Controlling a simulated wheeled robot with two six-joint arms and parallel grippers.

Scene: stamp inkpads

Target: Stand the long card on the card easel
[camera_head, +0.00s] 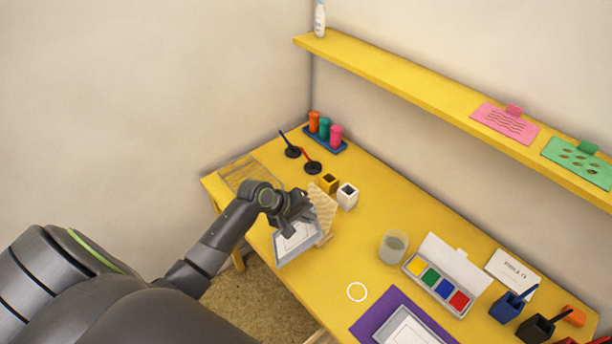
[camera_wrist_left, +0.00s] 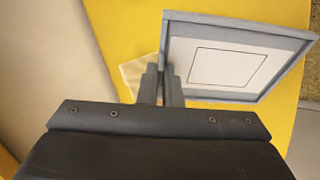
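A white card (camera_head: 297,236) with a thin dark outline lies inside a grey-rimmed frame or tray (camera_head: 281,258); the frame is tilted at the table's front edge. The frame (camera_wrist_left: 289,78) and the card (camera_wrist_left: 216,69) fill the upper right of the left wrist view. My left gripper (camera_head: 296,215) is at the frame's edge; in the wrist view its fingers (camera_wrist_left: 162,82) are close together and seem closed on the frame's left side. A pale wooden stand (camera_head: 322,208), possibly the card easel, is just behind the frame, partly hidden. I cannot tell whether they touch. My right gripper is out of view.
Small yellow (camera_head: 328,182) and white (camera_head: 348,194) pots stand behind the stand. Clear tabletop lies between.

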